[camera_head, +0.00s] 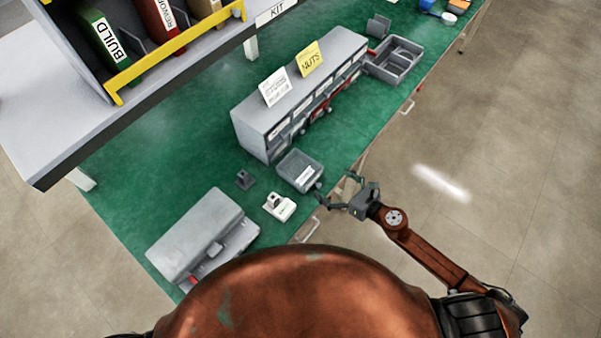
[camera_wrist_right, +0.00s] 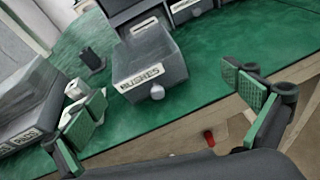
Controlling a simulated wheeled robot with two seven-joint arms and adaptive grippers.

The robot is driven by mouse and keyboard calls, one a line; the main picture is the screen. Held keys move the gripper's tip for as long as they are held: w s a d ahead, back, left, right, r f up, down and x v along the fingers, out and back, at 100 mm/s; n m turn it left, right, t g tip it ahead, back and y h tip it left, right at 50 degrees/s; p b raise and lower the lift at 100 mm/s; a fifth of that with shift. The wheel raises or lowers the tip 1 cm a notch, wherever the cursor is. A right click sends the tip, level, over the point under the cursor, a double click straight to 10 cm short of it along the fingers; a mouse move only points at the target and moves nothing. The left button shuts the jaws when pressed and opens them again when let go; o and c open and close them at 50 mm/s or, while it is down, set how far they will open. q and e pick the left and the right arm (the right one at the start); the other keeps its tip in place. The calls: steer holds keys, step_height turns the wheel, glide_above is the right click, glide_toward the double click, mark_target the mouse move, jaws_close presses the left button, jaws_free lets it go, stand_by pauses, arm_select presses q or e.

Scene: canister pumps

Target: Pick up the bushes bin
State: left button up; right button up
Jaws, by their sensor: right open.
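The bushes bin (camera_head: 299,171) is a small grey open-topped bin standing on the green bench top, in front of the near end of the grey drawer cabinet. In the right wrist view the bin (camera_wrist_right: 150,66) shows its front with a "BUSHES" label and a round light knob (camera_wrist_right: 157,92). My right gripper (camera_head: 335,194) is open and empty, beside the bin at the bench's front edge. In the right wrist view its green-padded fingers (camera_wrist_right: 168,112) are spread wide, with the bin beyond them and apart from them. My left gripper is not in view.
The grey drawer cabinet (camera_head: 250,134) with a NUTS card stands behind the bin. A white device (camera_head: 279,206), a small dark holder (camera_head: 244,180) and a grey case (camera_head: 196,236) lie to the left. A divided grey tray (camera_head: 393,62) is farther along the bench. Bench drawer handles stick out in front.

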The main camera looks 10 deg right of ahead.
mark_target(319, 184)
steer(key=f+n, duration=0.1)
steer(key=n+g, duration=0.1)
steer(key=s+f, duration=0.1)
steer(key=shift+s+a+f+n, duration=0.1)
steer(key=shift+a+f+n, duration=0.2)
steer(key=shift+f+n, duration=0.1)
steer(key=shift+a+f+g, duration=0.15)
steer(key=shift+a+g, duration=0.15)
steer(key=shift+g, duration=0.1)
steer(key=x, duration=0.2)
steer(key=r+x, duration=0.1)
steer(key=x, duration=0.1)
steer(key=p+x, duration=0.1)
steer(key=x, duration=0.2)
steer(key=shift+w+a+r, duration=0.15)
steer(key=shift+w, duration=0.15)
steer(key=shift+c, duration=0.7)
steer(key=c, duration=1.1)
steer(key=shift+r, duration=0.1)
